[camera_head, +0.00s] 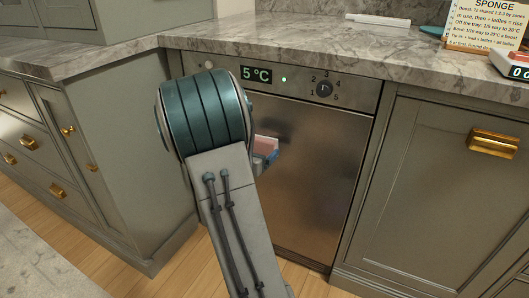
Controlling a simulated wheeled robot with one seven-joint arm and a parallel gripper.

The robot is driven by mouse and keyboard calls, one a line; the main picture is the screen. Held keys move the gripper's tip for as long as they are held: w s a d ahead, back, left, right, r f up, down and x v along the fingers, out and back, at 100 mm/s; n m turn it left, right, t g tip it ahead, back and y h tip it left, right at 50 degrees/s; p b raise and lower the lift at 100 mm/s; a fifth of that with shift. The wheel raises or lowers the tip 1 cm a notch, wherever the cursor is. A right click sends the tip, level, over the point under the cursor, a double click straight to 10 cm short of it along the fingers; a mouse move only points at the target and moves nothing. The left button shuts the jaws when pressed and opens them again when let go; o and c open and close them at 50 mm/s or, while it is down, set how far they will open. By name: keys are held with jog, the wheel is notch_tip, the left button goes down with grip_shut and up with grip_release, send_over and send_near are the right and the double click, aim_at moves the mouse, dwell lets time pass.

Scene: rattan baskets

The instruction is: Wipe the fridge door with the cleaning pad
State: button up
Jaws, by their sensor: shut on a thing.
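The fridge door (312,165) is a brushed steel panel under the counter, below a strip with a "5 °C" display and a knob (324,89). My arm stands in front of its left part and hides that area. Just right of my arm's upper joint, my gripper (262,160) shows only in part. It is shut on the cleaning pad (266,145), a small piece with a pinkish face and some blue beside it. The pad is close to the door. I cannot tell whether it touches the steel.
A marble counter (280,42) runs above the fridge. On it are a white stick-like item (378,20), a "SPONGE" note card (487,25) and a small digital display device (513,66). Green cabinets with brass handles (493,142) flank the fridge. Wooden floor (185,265) lies below.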

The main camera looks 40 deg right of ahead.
aim_at(260, 141)
jog(key=shift+d+r+p, duration=0.15)
jog(key=shift+r+p, duration=0.45)
jog(key=shift+r, duration=0.15)
jog(key=shift+d+r+p, duration=0.1)
jog(key=shift+r+p, duration=0.45)
jog(key=shift+r, duration=0.2)
jog(key=shift+s+d+f+b, duration=0.1)
jog(key=shift+s+d+b, duration=0.25)
jog(key=shift+s, duration=0.55)
jog(key=shift+s+d+f+b, duration=0.1)
jog(key=shift+s+d+b, duration=0.25)
jog(key=shift+s, duration=0.55)
jog(key=shift+s+d+b, duration=0.3)
jog(key=shift+s+b, duration=0.05)
jog(key=shift+s, duration=0.55)
jog(key=shift+s+d+b, duration=0.4)
jog(key=shift+s+b, duration=0.1)
jog(key=shift+s, duration=0.5)
jog(key=shift+s+d+b, duration=0.35)
jog(key=shift+s+b, duration=0.15)
jog(key=shift+s, duration=0.5)
jog(key=shift+s+d+b, duration=0.4)
jog(key=shift+s+b, duration=0.1)
jog(key=shift+s, duration=0.5)
